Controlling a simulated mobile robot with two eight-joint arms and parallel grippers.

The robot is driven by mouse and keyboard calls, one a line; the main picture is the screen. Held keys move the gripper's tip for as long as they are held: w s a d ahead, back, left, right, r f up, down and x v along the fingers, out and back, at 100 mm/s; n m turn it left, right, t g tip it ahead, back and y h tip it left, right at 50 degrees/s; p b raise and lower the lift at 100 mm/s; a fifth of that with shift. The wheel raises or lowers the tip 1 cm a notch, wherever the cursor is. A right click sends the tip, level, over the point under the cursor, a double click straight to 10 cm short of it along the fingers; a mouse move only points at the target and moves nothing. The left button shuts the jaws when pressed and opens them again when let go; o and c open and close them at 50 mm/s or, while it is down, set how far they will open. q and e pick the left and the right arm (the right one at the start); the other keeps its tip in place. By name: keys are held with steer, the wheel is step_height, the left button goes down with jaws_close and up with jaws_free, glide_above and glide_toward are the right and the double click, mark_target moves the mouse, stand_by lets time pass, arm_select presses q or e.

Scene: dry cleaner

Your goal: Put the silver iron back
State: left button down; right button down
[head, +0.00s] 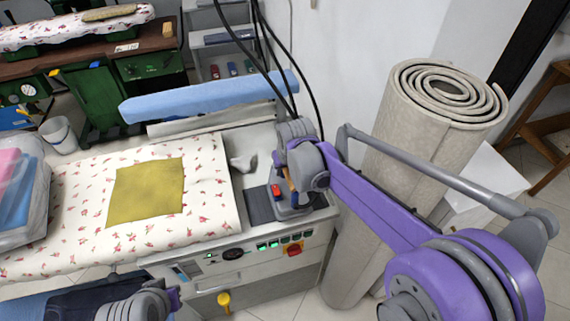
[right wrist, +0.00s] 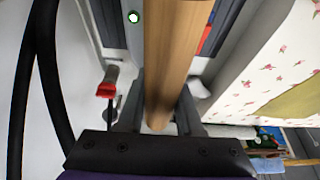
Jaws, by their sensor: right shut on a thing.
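The silver iron (head: 290,208) is at the right end of the ironing table, at the dark grey rest pad (head: 258,206); whether it touches the pad I cannot tell. My right gripper (head: 291,180) is over it, shut on its light wooden handle. In the right wrist view, the wooden handle (right wrist: 172,60) runs between the two fingers of the gripper (right wrist: 160,108). My arm hides part of the iron. My left gripper (head: 172,298) shows only partly at the bottom edge, low in front of the table, and its fingers are unclear.
A yellow cloth (head: 146,190) lies on the floral table cover (head: 215,190). A control panel (head: 255,250) with a red knob runs along the table front. Black cables (head: 285,60) hang behind the iron. A rolled grey carpet (head: 420,130) stands close on the right.

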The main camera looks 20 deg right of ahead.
mark_target(284, 179)
steer(key=shift+f, duration=1.85)
steer(key=shift+f, duration=0.1)
steer(key=c, duration=0.6)
jaws_free()
steer(key=v, duration=1.2)
steer(key=shift+s, duration=0.1)
steer(key=shift+t, duration=0.7)
steer(key=s+d+f, duration=0.1)
steer(key=s+f, duration=0.1)
steer(key=s, duration=0.5)
steer(key=s+d+f, duration=0.1)
steer(key=s+f, duration=0.2)
steer(key=s, duration=0.4)
steer(key=s+d+f, duration=0.1)
steer(key=s+f, duration=0.2)
steer(key=s, duration=0.4)
